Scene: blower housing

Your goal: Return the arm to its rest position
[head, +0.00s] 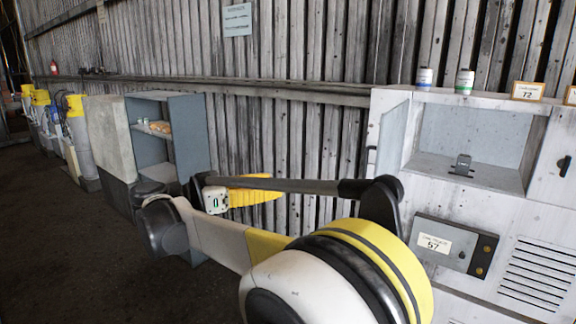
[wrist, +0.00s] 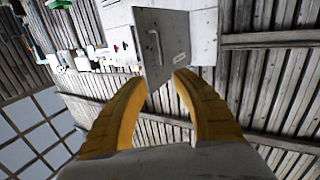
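My arm stretches across the middle of the head view. My gripper (head: 276,190) is at its far end, in front of the slatted wall, with its yellow fingers pointing right. In the wrist view my gripper (wrist: 163,78) has two yellow curved fingers with their tips apart and nothing held between them. A grey cabinet door with a handle (wrist: 160,45) shows beyond the fingertips; I cannot tell how far off it is.
A pale cabinet (head: 390,225) with an open door (head: 392,138) stands at right, with two small jars (head: 464,82) on top and a metal piece (head: 461,165) inside. A grey open shelf unit (head: 190,135) stands left. Dark floor (head: 70,250) is clear at lower left.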

